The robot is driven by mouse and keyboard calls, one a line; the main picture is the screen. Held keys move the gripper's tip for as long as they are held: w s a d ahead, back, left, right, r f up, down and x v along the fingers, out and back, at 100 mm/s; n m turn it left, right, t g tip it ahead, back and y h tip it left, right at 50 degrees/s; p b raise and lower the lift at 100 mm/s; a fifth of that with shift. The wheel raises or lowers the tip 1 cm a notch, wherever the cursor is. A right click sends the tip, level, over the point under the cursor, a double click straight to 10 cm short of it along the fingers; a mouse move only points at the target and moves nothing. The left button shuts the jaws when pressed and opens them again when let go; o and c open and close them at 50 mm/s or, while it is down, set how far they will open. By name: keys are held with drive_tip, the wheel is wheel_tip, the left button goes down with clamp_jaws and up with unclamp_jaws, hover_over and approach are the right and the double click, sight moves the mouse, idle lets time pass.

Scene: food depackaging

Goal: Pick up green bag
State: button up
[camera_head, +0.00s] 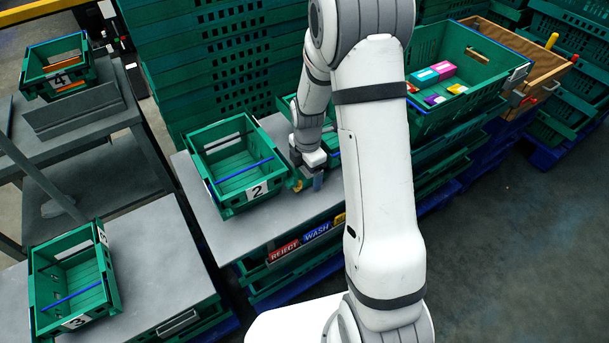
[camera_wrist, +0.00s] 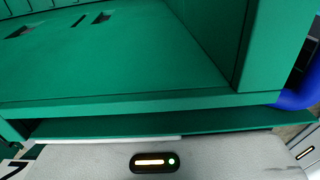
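I cannot make out a green bag in either view. My gripper (camera_head: 308,178) points down beside the right side of the green crate marked 2 (camera_head: 233,208), small in the head view. Its fingers are too small there to tell whether they are open or shut, or whether they hold anything. Another green crate (camera_head: 285,104) behind it is mostly hidden by my arm. The wrist view is filled by green crate surfaces (camera_wrist: 130,60) close to the camera, and no fingertips show there.
A large green crate (camera_head: 425,42) at upper right holds several small coloured packs (camera_head: 444,70). Crates marked 3 (camera_head: 45,310) and 4 (camera_head: 35,62) stand at left. Signs reading REJECT (camera_head: 284,252) and WASH (camera_head: 317,232) face the front. The grey table (camera_head: 225,238) has bare room before crate 2.

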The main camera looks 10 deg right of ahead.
drive_tip(key=c, duration=0.9)
drive_tip(key=shift+o, duration=0.2)
drive_tip(key=shift+r, duration=0.1)
